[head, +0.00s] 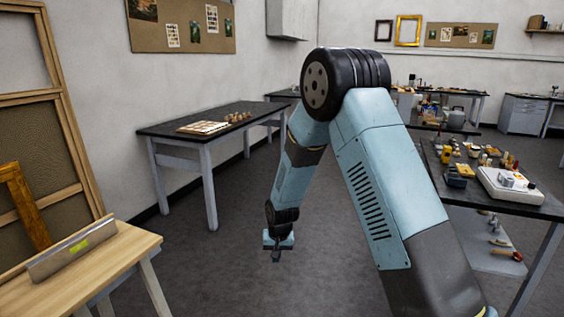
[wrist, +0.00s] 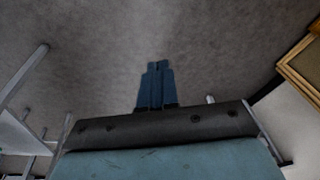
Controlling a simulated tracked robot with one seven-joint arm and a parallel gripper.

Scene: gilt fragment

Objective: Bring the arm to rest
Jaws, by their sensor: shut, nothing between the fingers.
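My arm is raised and bent at a black elbow joint, with its forearm hanging down in the middle of the head view. My gripper (head: 276,257) is at the low end of the forearm, pointing down over the bare grey floor. In the wrist view my gripper (wrist: 158,66) shows two blue fingers side by side, shut with nothing between them. The fingers touch nothing that I can see.
A wooden table (head: 95,264) with a metal straightedge (head: 72,250) stands at the lower left. A dark-topped table (head: 205,122) is behind. A cluttered workbench (head: 470,196) stands at right. The grey floor (head: 215,260) around my gripper is clear.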

